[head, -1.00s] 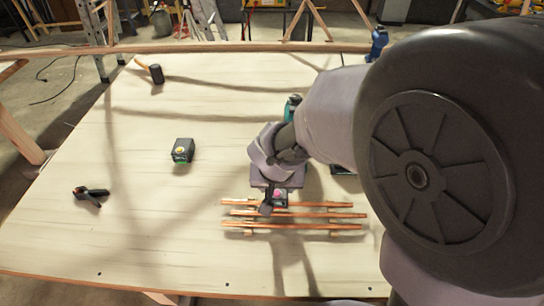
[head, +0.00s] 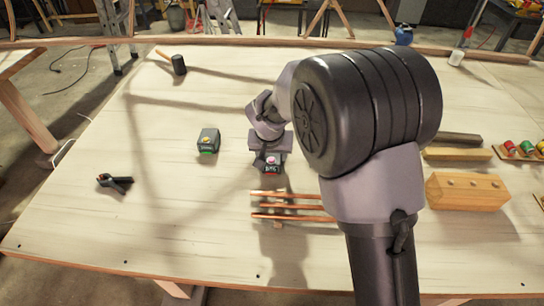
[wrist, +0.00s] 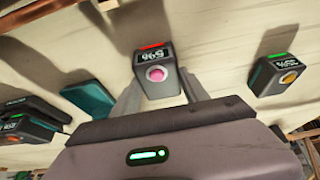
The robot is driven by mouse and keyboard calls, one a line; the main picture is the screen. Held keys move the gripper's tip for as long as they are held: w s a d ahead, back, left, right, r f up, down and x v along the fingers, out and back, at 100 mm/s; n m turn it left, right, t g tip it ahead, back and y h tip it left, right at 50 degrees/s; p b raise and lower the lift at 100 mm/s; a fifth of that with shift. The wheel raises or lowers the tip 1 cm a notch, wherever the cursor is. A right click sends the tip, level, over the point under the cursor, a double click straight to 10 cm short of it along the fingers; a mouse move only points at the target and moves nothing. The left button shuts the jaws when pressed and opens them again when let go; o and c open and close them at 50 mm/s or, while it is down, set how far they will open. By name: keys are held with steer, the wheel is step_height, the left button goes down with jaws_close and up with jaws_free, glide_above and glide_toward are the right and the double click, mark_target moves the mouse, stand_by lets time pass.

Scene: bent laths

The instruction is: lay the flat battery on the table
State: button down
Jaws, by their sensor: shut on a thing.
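The flat battery (head: 272,164) is a small dark block with a pink button, a lit display and a red bar; it also shows in the wrist view (wrist: 156,74). My gripper (head: 271,153) is shut on it, with a finger on either side in the wrist view. The battery hangs over the table (head: 150,215), behind the copper-coloured laths (head: 285,205). I cannot tell how far its underside is from the surface. My arm hides part of the laths and of the table to the right.
Another battery (head: 208,141) with a green bar and yellow button stands left of my gripper. A black clamp (head: 115,183) lies at the left, a mallet (head: 178,65) at the back. A wooden block (head: 467,191) stands at the right. The left front of the table is clear.

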steer(key=shift+f, duration=0.15)
steer(key=c, duration=0.6)
jaws_free()
